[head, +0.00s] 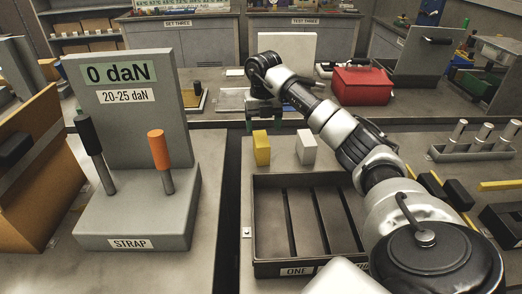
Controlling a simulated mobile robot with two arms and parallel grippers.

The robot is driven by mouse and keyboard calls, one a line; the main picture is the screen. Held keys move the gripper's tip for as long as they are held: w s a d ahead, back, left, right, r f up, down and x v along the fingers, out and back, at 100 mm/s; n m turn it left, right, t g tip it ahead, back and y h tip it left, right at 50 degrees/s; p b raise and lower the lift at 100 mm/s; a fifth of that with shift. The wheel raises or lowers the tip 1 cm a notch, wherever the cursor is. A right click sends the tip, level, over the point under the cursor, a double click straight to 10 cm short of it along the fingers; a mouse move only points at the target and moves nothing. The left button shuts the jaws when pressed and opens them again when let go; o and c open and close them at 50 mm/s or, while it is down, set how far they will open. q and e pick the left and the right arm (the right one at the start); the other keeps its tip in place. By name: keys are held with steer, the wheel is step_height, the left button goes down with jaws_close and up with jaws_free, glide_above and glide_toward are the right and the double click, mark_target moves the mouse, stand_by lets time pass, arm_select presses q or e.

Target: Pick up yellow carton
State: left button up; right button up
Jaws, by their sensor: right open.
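The yellow carton (261,148) is a small upright box on the grey bench, just behind the dark tray's back left corner. A white carton (306,147) of similar size stands to its right, a short gap away. My right arm reaches in from the lower right. My right gripper (263,121) points down above and slightly behind the yellow carton. It is open and appears apart from the carton; the exact gap is hard to judge. My left gripper is not in view.
A dark slotted tray (255,218) labelled ONE lies in front of the cartons. The grey STRAP fixture (135,218) with black and orange levers stands at left. A red box (362,86) is behind my arm. Metal pegs on a block (470,152) stand at right.

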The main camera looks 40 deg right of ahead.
mark_target(261, 138)
step_height(261, 138, down, 3)
steer(key=shift+f, duration=0.1)
steer(key=f, duration=0.2)
steer(key=a+f, duration=0.1)
steer(key=f, duration=0.1)
steer(key=shift+s+p, duration=0.1)
steer(key=shift+p, duration=0.2)
steer(key=shift+d+f, duration=0.1)
steer(key=shift+f, duration=0.45)
steer(key=c, duration=0.9)
steer(key=shift+c, duration=0.6)
steer(key=shift+r, duration=0.2)
